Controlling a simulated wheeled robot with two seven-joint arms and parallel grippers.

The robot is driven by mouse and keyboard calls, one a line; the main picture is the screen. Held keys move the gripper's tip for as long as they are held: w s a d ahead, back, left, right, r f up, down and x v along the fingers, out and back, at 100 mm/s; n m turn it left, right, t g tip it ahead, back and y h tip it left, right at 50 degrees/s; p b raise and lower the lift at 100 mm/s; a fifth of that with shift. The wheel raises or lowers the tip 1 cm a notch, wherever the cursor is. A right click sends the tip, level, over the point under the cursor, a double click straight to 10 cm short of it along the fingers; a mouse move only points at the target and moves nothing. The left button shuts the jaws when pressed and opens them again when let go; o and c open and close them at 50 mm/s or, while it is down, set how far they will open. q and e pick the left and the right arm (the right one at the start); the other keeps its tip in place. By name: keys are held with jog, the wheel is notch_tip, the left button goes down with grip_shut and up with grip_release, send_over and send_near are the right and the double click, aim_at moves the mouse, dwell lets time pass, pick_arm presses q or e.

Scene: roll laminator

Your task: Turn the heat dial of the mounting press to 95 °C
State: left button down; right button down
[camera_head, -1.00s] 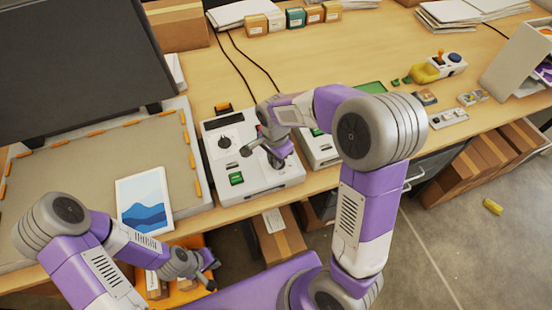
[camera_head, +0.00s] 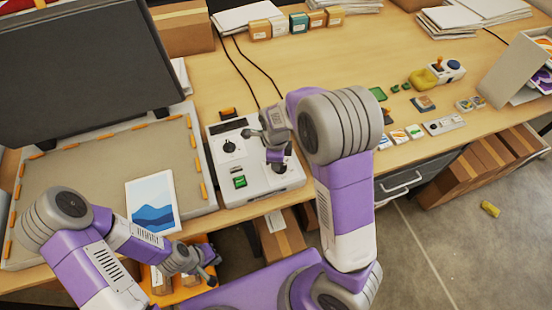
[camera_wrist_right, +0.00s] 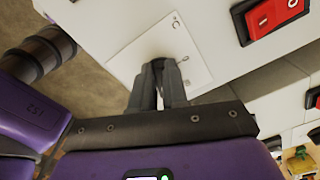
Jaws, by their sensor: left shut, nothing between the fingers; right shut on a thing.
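The mounting press has a raised dark lid (camera_head: 75,70) and a beige bed (camera_head: 95,180) at the left of the head view. A white control box (camera_head: 262,190) stands beside it, with a black dial (camera_head: 229,146) at its back left and a green-lit switch (camera_head: 239,182) at its front left. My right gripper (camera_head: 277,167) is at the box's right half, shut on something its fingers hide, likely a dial. In the right wrist view its fingers (camera_wrist_right: 162,68) point at a white panel (camera_wrist_right: 195,55) with small marks. My left gripper (camera_head: 212,279) is shut and empty, below the table's front edge.
A print with blue hills (camera_head: 152,203) lies at the bed's front right corner. A red switch (camera_wrist_right: 272,14) shows in the right wrist view. Small cards, a yellow item (camera_head: 423,78) and a joystick box (camera_head: 446,69) lie on the right of the table. Small boxes stand along the back.

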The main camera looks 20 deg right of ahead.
jog(key=shift+w+m+p, duration=0.1)
jog(key=shift+m+p, duration=0.2)
jog(key=shift+m, duration=0.3)
jog(key=c, duration=1.1)
grip_release()
jog(key=shift+c, duration=0.2)
notch_tip(320, 180, up, 8)
jog(key=shift+f+p, duration=0.2)
jog(key=shift+p, duration=0.5)
